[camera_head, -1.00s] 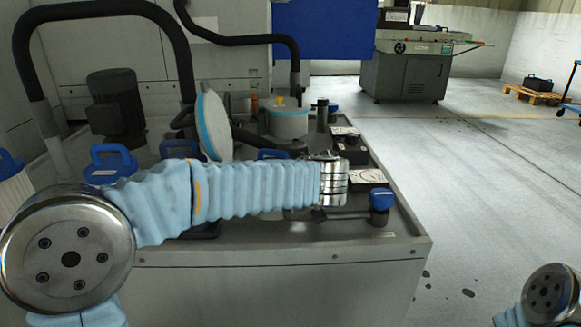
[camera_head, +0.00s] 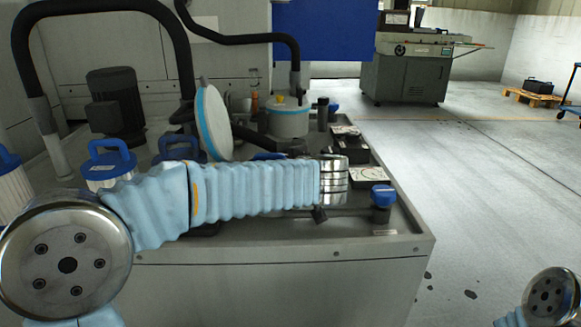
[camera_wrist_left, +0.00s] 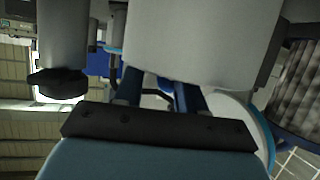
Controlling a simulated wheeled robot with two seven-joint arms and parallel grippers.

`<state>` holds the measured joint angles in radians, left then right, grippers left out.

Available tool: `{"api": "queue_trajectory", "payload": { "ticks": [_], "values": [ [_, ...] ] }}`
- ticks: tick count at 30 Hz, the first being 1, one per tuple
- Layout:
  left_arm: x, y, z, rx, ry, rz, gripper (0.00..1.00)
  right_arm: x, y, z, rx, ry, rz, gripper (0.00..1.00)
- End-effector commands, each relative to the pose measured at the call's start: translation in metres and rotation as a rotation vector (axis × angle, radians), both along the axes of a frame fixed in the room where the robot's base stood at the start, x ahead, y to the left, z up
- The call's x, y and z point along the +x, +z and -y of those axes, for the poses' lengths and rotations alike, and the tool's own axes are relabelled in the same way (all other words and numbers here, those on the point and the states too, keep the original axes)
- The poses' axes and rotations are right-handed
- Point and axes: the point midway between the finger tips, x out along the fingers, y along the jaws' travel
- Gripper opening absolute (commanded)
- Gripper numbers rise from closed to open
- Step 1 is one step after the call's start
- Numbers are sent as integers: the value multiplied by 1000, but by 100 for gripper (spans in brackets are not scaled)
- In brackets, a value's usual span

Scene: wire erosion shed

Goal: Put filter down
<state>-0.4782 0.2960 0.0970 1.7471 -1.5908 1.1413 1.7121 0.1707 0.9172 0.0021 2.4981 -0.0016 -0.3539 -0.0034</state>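A white pleated filter (camera_head: 14,190) with a blue handle stands at the left edge of the head view. A blue-handled cap (camera_head: 110,162) sits right of it, and another blue handle (camera_head: 180,150) is partly behind my left arm. My left arm reaches over the machine top to its metal wrist; the gripper is mostly hidden behind it. In the left wrist view, the dark bar of my left gripper (camera_wrist_left: 155,124) is close below a large pale cylinder (camera_wrist_left: 200,42). Blue bars show between them; I cannot tell what they belong to. My right gripper is out of view.
A white disc with a blue rim (camera_head: 213,121) stands tilted beyond my left arm. A round pot (camera_head: 288,122), a black motor (camera_head: 114,107), hoses and a blue knob (camera_head: 382,195) crowd the machine top. Open floor (camera_head: 480,190) lies to the right.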

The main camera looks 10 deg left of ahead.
Motion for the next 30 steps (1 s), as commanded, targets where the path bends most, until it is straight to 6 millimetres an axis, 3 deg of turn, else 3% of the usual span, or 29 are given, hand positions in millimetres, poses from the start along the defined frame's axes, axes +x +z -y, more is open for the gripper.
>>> {"api": "queue_trajectory", "payload": {
  "ticks": [8,15,18,24,30],
  "values": [
    [0,3,3,-1,-9,4,44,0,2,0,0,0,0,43],
    [0,24,3,0,-9,3,44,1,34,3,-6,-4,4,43],
    [-23,24,16,-3,-11,9,44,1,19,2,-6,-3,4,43],
    [-64,43,39,-1,-9,6,44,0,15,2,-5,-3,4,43],
    [-90,55,52,-1,-6,3,44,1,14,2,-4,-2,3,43]
  ]
}}
